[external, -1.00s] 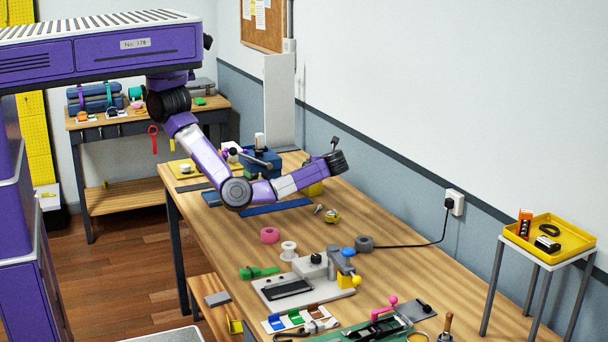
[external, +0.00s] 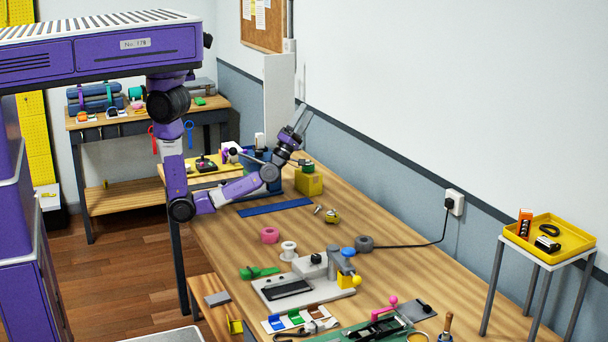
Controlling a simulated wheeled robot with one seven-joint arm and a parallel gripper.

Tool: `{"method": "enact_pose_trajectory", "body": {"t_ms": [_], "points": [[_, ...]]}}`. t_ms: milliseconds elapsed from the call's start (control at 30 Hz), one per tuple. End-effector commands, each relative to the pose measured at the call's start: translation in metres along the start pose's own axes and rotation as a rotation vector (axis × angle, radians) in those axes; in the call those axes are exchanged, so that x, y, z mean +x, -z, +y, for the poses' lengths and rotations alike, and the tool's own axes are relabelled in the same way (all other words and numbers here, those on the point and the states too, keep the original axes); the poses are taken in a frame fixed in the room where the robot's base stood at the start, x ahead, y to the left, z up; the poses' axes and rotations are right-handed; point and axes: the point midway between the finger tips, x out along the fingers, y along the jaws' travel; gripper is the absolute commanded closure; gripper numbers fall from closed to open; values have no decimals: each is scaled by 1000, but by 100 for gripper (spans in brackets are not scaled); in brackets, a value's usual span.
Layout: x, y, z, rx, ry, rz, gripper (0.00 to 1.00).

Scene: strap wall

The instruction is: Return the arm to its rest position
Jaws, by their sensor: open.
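My gripper (external: 303,122) is at the end of my purple and grey arm, raised above the far end of the wooden workbench (external: 225,235). Its fingers point up and to the right, toward the wall. It is open, and no object shows between the fingers. The elbow hangs low at the bench's left edge, and the forearm rises from there to the right.
A yellow box (external: 309,182) stands on the bench below and right of my gripper. A blue strip (external: 275,207) lies in front of it. Pink tape (external: 270,235), a grey press fixture (external: 305,283) and several small items lie nearer. The wall (external: 400,90) runs along the right.

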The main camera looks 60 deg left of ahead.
Motion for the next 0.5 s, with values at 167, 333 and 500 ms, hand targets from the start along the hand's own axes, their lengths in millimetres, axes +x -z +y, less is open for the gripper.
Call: {"method": "enact_pose_trajectory", "body": {"t_ms": [167,333,500], "points": [[-57,1,-1,278,-32,-237,31],[-119,8,-6,502,-36,-446,31],[-183,24,-8,684,-13,-642,31]]}}
